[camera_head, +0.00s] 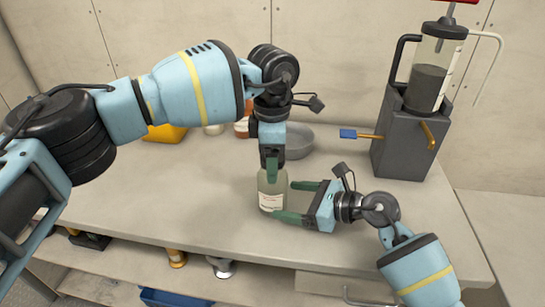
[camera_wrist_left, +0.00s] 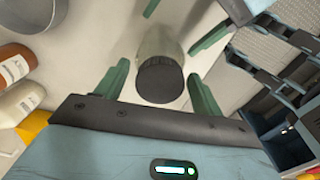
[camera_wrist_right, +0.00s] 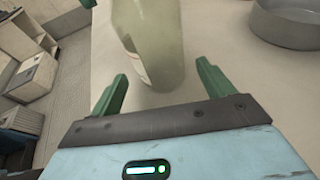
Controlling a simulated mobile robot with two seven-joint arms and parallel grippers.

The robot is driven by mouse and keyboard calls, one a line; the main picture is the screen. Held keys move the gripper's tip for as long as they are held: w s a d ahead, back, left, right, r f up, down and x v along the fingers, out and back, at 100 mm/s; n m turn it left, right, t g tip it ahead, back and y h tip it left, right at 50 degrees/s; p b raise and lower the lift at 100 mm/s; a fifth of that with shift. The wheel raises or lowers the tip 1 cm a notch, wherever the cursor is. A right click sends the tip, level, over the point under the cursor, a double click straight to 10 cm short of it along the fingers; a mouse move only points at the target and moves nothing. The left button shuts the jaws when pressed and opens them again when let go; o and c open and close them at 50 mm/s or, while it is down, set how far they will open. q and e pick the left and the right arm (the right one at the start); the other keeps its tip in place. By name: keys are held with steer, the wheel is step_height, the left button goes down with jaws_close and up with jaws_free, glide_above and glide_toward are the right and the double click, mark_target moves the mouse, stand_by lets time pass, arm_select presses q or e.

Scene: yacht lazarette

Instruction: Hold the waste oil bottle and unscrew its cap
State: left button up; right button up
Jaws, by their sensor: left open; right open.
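The waste oil bottle (camera_head: 272,190), pale green and translucent with a white label, stands upright on the bench. Its black cap (camera_wrist_left: 160,80) shows in the left wrist view and is hidden behind my left gripper in the head view. My left gripper (camera_head: 271,176) points down from above the bottle, open, with one finger on either side of the cap and gaps between. My right gripper (camera_head: 284,200) is open and comes in low from the right, fingertips towards the bottle's sides. In the right wrist view the bottle (camera_wrist_right: 152,45) stands at and just beyond the fingertips, not clasped.
A grey round pan (camera_head: 298,141) stands behind the bottle. A dark grey stand with a clear cylinder (camera_head: 430,80) and an orange lever is at the back right. A yellow container (camera_head: 165,133) and small bottles (camera_wrist_left: 15,68) are at the back left. The bench front is clear.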

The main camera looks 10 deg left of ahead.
steer(key=shift+x, duration=2.25)
steer(key=shift+c, duration=0.3)
steer(key=c, duration=0.7)
arm_select(q)
steer(key=shift+c, duration=0.5)
steer(key=c, duration=1)
arm_select(e)
steer(key=shift+o, duration=0.9)
steer(key=c, duration=0.7)
